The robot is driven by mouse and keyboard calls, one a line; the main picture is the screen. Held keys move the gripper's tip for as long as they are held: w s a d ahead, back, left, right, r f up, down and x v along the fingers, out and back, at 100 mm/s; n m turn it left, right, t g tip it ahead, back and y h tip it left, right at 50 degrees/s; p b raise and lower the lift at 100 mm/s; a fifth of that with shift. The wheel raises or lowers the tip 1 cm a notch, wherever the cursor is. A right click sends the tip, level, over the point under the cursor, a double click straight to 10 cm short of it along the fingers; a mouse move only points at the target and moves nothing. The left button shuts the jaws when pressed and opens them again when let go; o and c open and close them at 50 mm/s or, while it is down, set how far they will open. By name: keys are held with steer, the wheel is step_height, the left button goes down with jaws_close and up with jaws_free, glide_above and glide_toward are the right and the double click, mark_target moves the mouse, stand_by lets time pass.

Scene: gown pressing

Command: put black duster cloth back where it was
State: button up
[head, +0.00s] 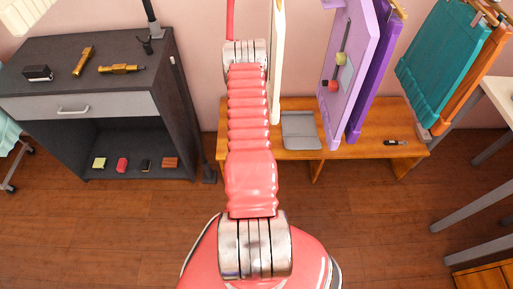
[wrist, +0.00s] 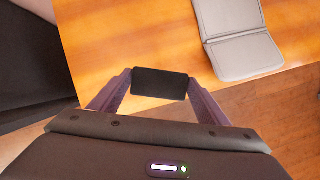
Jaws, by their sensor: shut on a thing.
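My gripper (wrist: 159,86) is shut on a flat, black, rectangular piece (wrist: 160,83), which looks like the black duster cloth. It spans the gap between the two fingertips. In the wrist view it shows against the front edge of the wooden bench (wrist: 120,40); I cannot tell how high above the bench it is. In the head view my own arm hides the gripper and the held piece. The bench also shows there (head: 370,148), against the wall.
A grey folded board (head: 300,130) lies on the bench, right of my gripper in the wrist view (wrist: 235,35). Purple panels (head: 350,70) stand on the bench. A small black item (head: 396,142) lies at its right. A dark cabinet (head: 60,60) with several small items stands left.

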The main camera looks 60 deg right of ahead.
steer(key=shift+f, duration=2.85)
steer(key=shift+f, duration=2.1)
steer(key=shift+f, duration=0.1)
steer(key=o, duration=1.2)
steer(key=shift+v, duration=6.1)
